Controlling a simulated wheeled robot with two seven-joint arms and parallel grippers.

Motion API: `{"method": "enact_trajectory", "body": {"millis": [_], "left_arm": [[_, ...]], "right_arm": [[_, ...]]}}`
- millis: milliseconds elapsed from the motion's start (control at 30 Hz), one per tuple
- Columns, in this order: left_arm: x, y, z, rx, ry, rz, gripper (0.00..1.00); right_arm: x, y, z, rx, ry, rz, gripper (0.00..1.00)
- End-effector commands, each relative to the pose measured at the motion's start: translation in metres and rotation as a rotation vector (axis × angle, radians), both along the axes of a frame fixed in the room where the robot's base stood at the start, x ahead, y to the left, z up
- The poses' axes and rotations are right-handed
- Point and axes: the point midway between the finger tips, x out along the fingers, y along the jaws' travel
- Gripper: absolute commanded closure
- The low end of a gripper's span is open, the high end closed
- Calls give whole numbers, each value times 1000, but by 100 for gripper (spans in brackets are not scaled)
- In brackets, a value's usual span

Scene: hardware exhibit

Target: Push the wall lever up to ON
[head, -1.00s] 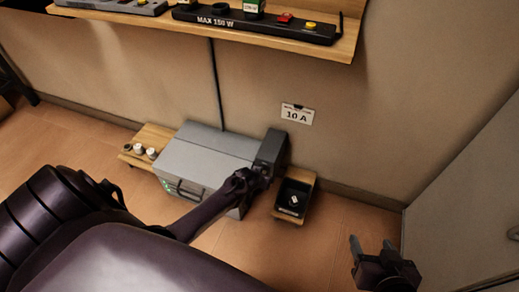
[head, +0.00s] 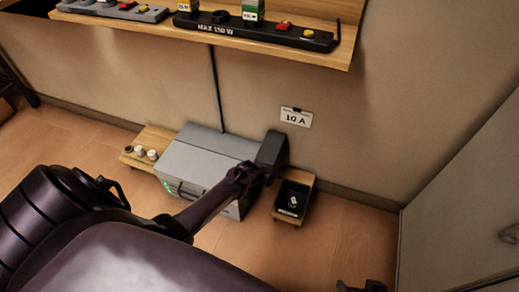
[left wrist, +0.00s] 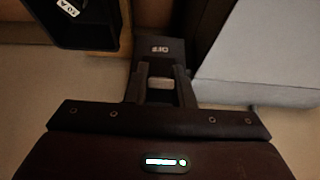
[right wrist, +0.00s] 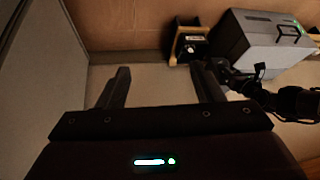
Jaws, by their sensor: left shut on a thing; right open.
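The dark wall switch box (head: 272,147) stands at the right end of the grey cabinet in the head view. In the left wrist view the box (left wrist: 174,50) shows a small OFF label, and a pale block, apparently the lever grip (left wrist: 159,92), sits between the fingers. My left gripper (head: 250,173) is shut on this grip; its fingers (left wrist: 161,84) lie on either side of it. The lever's exact angle is hidden. My right gripper (head: 362,286) is barely in the head view at the bottom edge. The right wrist view shows its fingers (right wrist: 160,73) apart and empty.
A grey cabinet (head: 205,155) and a small stand with a black tray (head: 280,205) flank the switch box. A wooden shelf (head: 340,55) with power strips is above. A 10 A card (head: 296,117) is on the wall. Floor at right is clear.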

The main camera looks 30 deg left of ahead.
Motion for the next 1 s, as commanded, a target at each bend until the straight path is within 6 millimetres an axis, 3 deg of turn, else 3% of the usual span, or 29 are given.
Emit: {"method": "enact_trajectory", "body": {"millis": [200,233,400,733,1000], "left_arm": [[1,0,0,0,0,-1,100],[1,0,0,0,0,-1,77],[0,0,0,0,0,-1,56],[-2,-1,5,0,0,0,56],[-23,-6,46,0,0,-1,56]], "right_arm": [[0,0,0,0,0,0,40],[0,0,0,0,0,0,40],[0,0,0,0,0,0,40],[-1,-1,4,-4,6,-2,40],[-10,-34,11,-99,159,-55,40]]}}
